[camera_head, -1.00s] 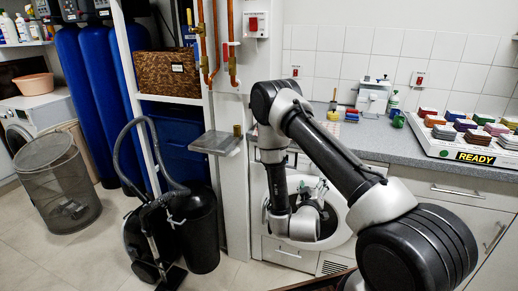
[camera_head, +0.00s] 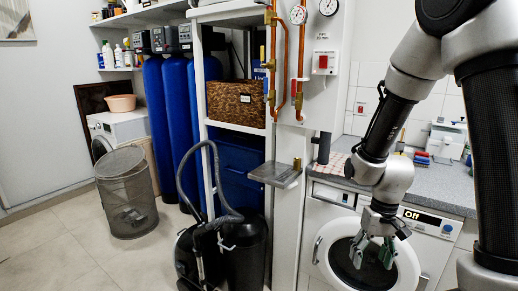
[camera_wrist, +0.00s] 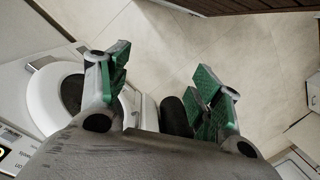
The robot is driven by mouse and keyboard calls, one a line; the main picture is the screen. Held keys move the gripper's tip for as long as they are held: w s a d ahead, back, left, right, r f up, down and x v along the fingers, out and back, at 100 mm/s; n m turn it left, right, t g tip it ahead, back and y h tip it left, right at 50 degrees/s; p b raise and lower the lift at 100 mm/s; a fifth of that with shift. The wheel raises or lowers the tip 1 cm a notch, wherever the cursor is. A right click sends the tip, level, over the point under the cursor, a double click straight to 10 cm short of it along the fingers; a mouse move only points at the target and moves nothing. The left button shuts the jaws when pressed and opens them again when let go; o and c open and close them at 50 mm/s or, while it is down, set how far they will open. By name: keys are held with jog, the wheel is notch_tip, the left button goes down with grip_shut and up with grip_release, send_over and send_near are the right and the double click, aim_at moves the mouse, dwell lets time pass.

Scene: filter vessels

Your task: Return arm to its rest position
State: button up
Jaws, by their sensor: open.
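My gripper (camera_head: 372,251) hangs pointing down in front of the washing machine's round door (camera_head: 408,268) in the head view. In the wrist view my gripper (camera_wrist: 160,85) has its green-padded fingers spread wide with nothing between them. Floor tiles show between and beyond the fingers. My arm reaches in from the right side of the head view and bends down over the counter edge.
The washing machine (camera_head: 325,212) stands under the grey counter (camera_head: 440,186), its display reading "Off". A small metal shelf (camera_head: 274,173) juts out left of it. A black vacuum cleaner (camera_head: 190,255), a mesh basket (camera_head: 127,195) and blue tanks (camera_head: 158,125) stand further left. The left floor is clear.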

jog(key=s+d+r+t, duration=0.2)
jog(key=s+r, duration=0.1)
jog(key=r, duration=0.5)
jog(key=s+d+r+t, duration=0.2)
jog(key=s+r, duration=0.2)
jog(key=r, duration=0.4)
jog(key=s+d+r+t, duration=0.1)
jog(key=s+r, duration=0.3)
jog(key=r, duration=0.5)
jog(key=shift+s+d+t+h, duration=0.2)
jog(key=shift+d+t+h, duration=0.2)
jog(key=shift+d, duration=0.4)
